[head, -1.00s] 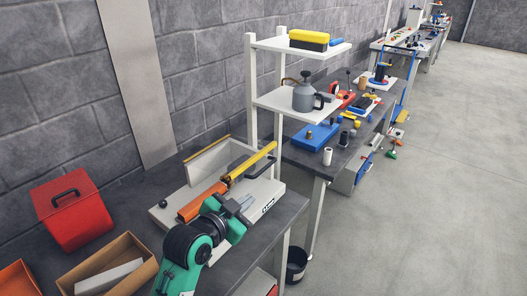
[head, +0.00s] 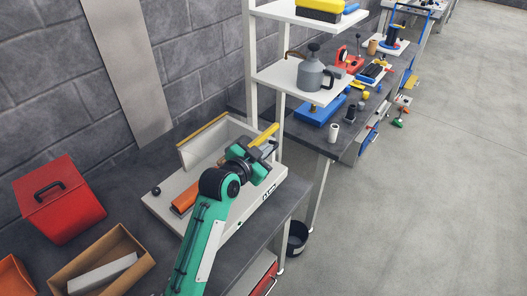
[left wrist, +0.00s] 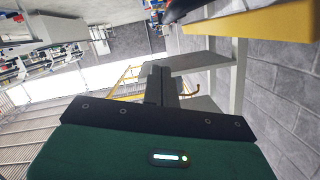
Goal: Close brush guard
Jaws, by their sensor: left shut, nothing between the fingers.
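The rack unit is a pale base (head: 168,209) on the dark bench, with an upright pale panel (head: 200,150) along its back, edged in yellow. An orange bar (head: 184,200) lies on the base, partly hidden by my left arm. A yellow bar (head: 266,135) sticks up at the right, just beyond my left gripper (head: 268,158). I cannot tell for certain which part is the brush guard. My left gripper is shut and empty over the right part of the base; its shut fingers show in the left wrist view (left wrist: 160,82). A yellow piece (left wrist: 262,26) crosses that view's upper right.
A red box (head: 58,205) and a brown open box (head: 105,262) stand at the left of the bench. White shelves (head: 300,78) with a grey can (head: 313,72) rise behind the unit. A black bin (head: 297,238) is on the floor. The floor at right is clear.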

